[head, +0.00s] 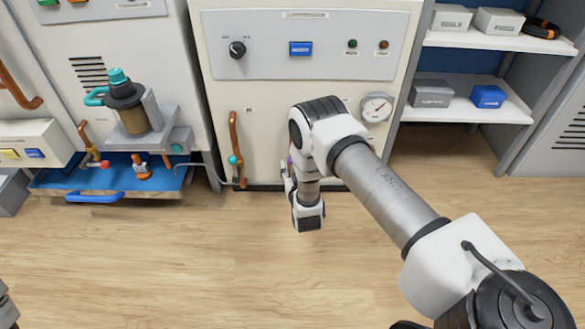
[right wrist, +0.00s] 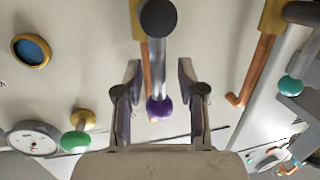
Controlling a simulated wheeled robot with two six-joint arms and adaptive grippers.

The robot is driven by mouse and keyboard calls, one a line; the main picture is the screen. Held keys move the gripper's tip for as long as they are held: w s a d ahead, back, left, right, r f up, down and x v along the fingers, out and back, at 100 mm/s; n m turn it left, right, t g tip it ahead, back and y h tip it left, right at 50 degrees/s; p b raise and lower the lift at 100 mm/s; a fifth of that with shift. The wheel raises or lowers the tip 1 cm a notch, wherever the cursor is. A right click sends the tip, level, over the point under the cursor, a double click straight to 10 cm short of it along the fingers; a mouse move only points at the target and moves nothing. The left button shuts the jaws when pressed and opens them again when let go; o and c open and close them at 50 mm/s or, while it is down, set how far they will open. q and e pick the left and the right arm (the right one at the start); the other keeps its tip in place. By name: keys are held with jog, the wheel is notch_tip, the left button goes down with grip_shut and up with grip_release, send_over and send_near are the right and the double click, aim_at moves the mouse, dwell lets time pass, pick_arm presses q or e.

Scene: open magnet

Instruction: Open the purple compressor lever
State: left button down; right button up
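The purple compressor lever shows in the right wrist view as a grey rod with a dark round end and a purple knob (right wrist: 159,107). In the head view only a small bit of purple (head: 291,161) shows beside my right wrist, and my arm hides most of the lever. My right gripper (right wrist: 160,93) is open, with one finger on each side of the lever near the knob. Gaps show between the fingers and the knob. In the head view the right gripper (head: 287,180) is low in front of the cream cabinet, partly hidden by the wrist.
The cream cabinet (head: 270,95) carries a teal-knobbed lever (head: 234,160) on a copper pipe and a gauge (head: 377,107). A green knob (right wrist: 75,142) sits beside the purple one. Shelves (head: 470,99) stand at the right. The wooden floor in front is clear.

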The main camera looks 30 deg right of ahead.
jog(key=v, duration=1.2)
notch_tip(320, 180, up, 6)
jog(key=g+p, duration=0.1)
jog(key=p, duration=0.4)
jog(key=s+a+f+n+g+y+p, duration=0.3)
jog(key=s+g, duration=0.4)
jog(key=s, duration=0.7)
jog(key=s+a+f+g+y+p, duration=0.1)
jog(key=s+a+f+g+y, duration=0.2)
jog(key=s+g, duration=0.8)
notch_tip(320, 180, up, 37)
jog(key=s+a+t+p, duration=0.1)
jog(key=s+t+p, duration=0.2)
jog(key=p, duration=3.2)
jog(key=shift+a+f, duration=0.2)
jog(key=shift+f, duration=0.05)
